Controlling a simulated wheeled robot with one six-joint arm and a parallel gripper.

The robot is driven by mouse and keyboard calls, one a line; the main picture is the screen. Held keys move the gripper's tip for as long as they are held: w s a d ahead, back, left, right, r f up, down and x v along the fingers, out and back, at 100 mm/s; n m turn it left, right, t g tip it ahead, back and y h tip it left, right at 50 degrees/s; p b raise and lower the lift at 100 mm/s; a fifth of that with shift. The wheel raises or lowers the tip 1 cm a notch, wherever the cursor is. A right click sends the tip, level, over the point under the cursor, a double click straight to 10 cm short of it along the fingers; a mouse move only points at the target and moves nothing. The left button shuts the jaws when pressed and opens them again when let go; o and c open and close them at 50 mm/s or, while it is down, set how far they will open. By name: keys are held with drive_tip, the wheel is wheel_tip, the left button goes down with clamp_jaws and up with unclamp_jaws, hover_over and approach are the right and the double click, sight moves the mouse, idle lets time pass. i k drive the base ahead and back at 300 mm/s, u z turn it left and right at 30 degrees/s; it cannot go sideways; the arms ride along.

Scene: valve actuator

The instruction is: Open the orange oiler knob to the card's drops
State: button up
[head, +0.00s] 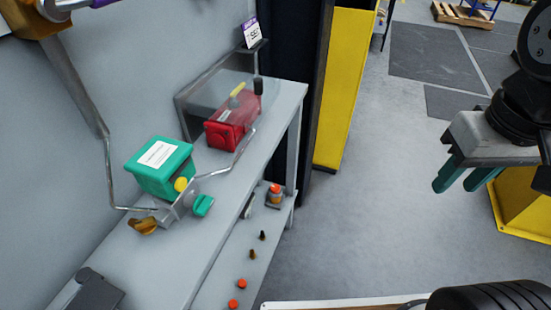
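A small bottle-like item with an orange-red top (275,189) stands at the far end of the lower shelf; it looks like the oiler, but its markings are too small to read. A small card (252,34) with a purple header sits on a holder above the bench's far end; its text is not legible. My gripper (464,182) hangs at the right over open floor, well to the right of the bench. Its two teal fingers are apart with nothing visible between them.
The grey bench (196,262) carries a green box (160,182) with pipes, a yellow button and an orange-brown handle (144,226), and a red unit (229,133). Orange-red knobs (242,283) and dark pegs line the lower shelf. A yellow post (343,90) stands beyond; floor between is clear.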

sight(274, 188)
drive_tip(key=k, duration=1.2)
drive_tip(key=z, duration=0.8)
drive_tip(key=i, duration=1.7)
drive_tip(key=u, duration=0.8)
